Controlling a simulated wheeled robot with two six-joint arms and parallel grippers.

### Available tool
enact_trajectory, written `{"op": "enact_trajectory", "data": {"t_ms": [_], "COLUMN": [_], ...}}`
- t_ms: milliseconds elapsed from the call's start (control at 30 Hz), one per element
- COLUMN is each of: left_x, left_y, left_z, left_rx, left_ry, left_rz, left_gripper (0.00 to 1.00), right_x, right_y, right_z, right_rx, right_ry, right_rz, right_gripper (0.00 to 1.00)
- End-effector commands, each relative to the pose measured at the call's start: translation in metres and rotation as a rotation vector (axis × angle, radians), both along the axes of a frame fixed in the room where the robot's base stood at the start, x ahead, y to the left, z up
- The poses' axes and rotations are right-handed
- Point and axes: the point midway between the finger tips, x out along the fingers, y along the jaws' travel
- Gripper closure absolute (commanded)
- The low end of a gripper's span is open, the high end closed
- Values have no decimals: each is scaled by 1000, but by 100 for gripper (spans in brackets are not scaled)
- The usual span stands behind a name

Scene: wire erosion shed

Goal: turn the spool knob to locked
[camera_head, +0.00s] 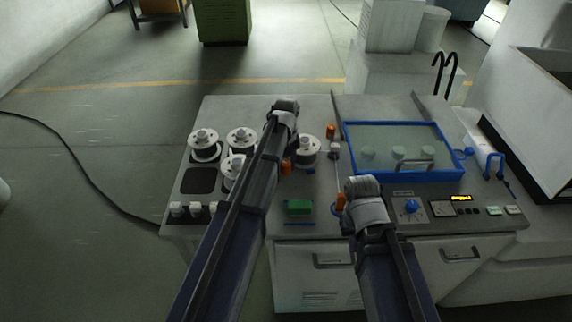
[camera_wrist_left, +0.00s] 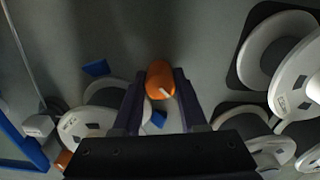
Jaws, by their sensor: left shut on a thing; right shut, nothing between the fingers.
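The spool knob (camera_wrist_left: 160,76) is orange with a white pointer line and sits between the two fingers of my left gripper (camera_wrist_left: 156,100) in the left wrist view. The fingers are shut on it. The pointer is toward the lower, slightly right side of the knob. One blue mark (camera_wrist_left: 96,67) lies left of the knob and another blue mark (camera_wrist_left: 158,118) lies just below it. In the head view my left gripper (camera_head: 284,106) is at the bench's far part and hides the knob. My right gripper (camera_head: 362,186) is shut and empty near the control panel; its fingertips are hard to see.
Several white spools (camera_head: 204,143) stand left and right of my left arm. A blue-framed tank (camera_head: 403,150) is at right. A blue dial (camera_head: 411,206) and lit display (camera_head: 461,198) are on the front panel. Small orange parts (camera_head: 331,131) stand near the middle.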

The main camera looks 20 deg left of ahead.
Motion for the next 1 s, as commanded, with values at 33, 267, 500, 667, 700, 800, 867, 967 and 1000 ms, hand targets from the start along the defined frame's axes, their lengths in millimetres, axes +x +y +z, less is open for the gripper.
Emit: {"op": "enact_trajectory", "data": {"t_ms": [33,267,500,667,700,800,867,967,1000], "left_x": [0,0,0,0,0,0,0,0,0], "left_y": [0,0,1,1,1,1,1,1,1], "left_z": [0,0,0,0,0,0,0,0,0], "left_rx": [1,1,1,1,1,1,1,1,1], "left_ry": [0,1,0,1,0,0,0,1,1], "left_rz": [-10,-128,-342,-494,-532,-627,-684,-779,-817], "left_gripper": [100,100,100,100,100,100,100,100,100], "right_x": [0,0,0,0,0,0,0,0,0], "right_y": [0,0,0,0,0,0,0,0,0], "right_z": [0,0,0,0,0,0,0,0,0], "right_rx": [0,0,0,0,0,0,0,0,0], "right_ry": [0,0,0,0,0,0,0,0,0], "right_rz": [0,0,0,0,0,0,0,0,0], "right_gripper": [100,100,100,100,100,100,100,100,100]}}
